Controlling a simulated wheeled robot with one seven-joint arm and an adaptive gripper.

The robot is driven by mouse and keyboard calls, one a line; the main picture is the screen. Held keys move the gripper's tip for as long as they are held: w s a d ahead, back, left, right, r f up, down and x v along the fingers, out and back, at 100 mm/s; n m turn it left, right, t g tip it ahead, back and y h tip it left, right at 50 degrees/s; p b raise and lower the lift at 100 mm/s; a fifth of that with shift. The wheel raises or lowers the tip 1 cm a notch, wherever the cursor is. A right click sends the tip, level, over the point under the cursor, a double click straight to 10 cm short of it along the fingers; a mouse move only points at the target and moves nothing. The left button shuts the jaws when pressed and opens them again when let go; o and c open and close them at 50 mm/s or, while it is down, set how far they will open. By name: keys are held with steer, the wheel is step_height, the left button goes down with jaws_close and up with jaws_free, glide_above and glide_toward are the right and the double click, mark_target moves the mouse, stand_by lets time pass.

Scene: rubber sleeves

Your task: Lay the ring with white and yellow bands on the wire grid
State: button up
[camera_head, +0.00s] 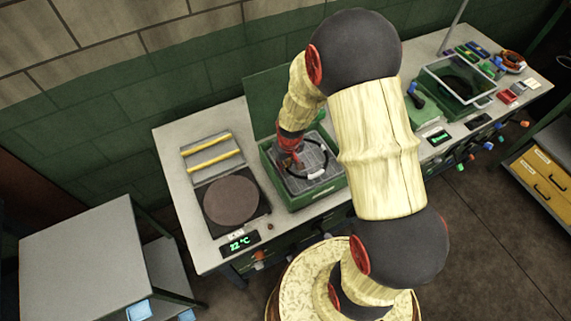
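A dark ring with white bands (325,158) is inside the open green box in the middle of the bench. It is small here, and I cannot make out yellow bands on it. A grey, grid-like surface (307,184) lies under it in the box; whether the ring rests on it or hangs just above is unclear. My gripper (293,163) points down into the box at the ring's left side. Its fingers are too small and dark to show whether they are shut on the ring.
The green box (318,203) has a raised lid behind it. To its left are a round brown plate (231,200), a 22 °C display (239,242) and two yellow bars (211,158). A clear-walled green bin (470,112) and an orange-and-white ring-like item (513,62) are farther right.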

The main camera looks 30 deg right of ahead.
steer(key=shift+o, duration=1.2)
steer(key=shift+r, duration=0.15)
steer(key=shift+r, duration=0.3)
steer(key=s+a+r+t, duration=0.1)
steer(key=s+a+r, duration=0.15)
steer(key=r, duration=1.05)
steer(key=s+a+r+t, duration=0.1)
steer(key=s+r, duration=0.3)
steer(key=r, duration=0.8)
steer(key=s+a+r+t, duration=0.1)
steer(key=s+a+r, duration=0.1)
steer(key=s+r, duration=0.9)
steer(key=shift+s+a+t+p, duration=0.15)
steer(key=shift+s+t+p, duration=0.2)
steer(key=shift+s, duration=0.65)
